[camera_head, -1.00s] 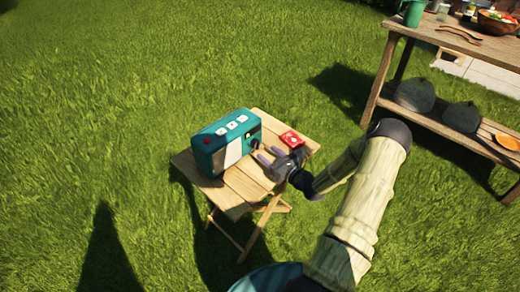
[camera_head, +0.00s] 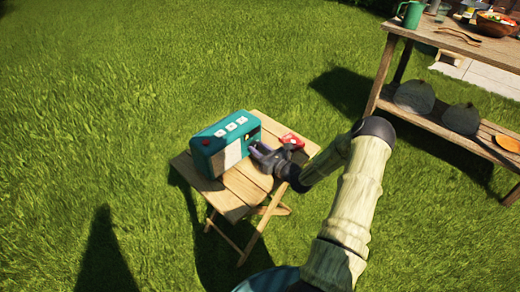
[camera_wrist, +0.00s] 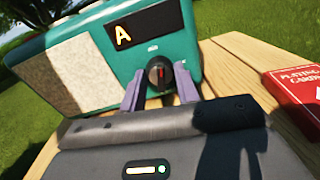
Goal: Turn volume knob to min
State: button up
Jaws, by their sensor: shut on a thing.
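A teal radio (camera_head: 222,146) stands on a small wooden folding table (camera_head: 238,190). In the wrist view, the radio (camera_wrist: 190,42) shows its front, with a pale speaker panel, a dark display bearing an orange "A", and a dark round volume knob (camera_wrist: 159,75) with a red mark. The knob's mark points roughly upward. My gripper (camera_wrist: 160,92) is at the radio's front with one purple finger on each side of the knob, shut on it. In the head view, my gripper (camera_head: 256,152) hides the knob.
A red playing-card box (camera_head: 291,140) lies on the table beside my gripper, and it shows at the right of the wrist view (camera_wrist: 298,90). A larger wooden table (camera_head: 450,38) with dishes stands at the upper right. Grass surrounds both.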

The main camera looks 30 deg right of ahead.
jog(key=shift+n+p, duration=0.7)
jog(key=shift+n, duration=0.3)
jog(key=shift+s+f+n, duration=0.1)
jog(key=shift+n, duration=0.4)
jog(key=o, duration=1)
jog(key=p+v, duration=0.2)
jog(key=v, duration=1.5)
jog(key=shift+s+d+p, duration=0.15)
jog(key=shift+p, duration=0.25)
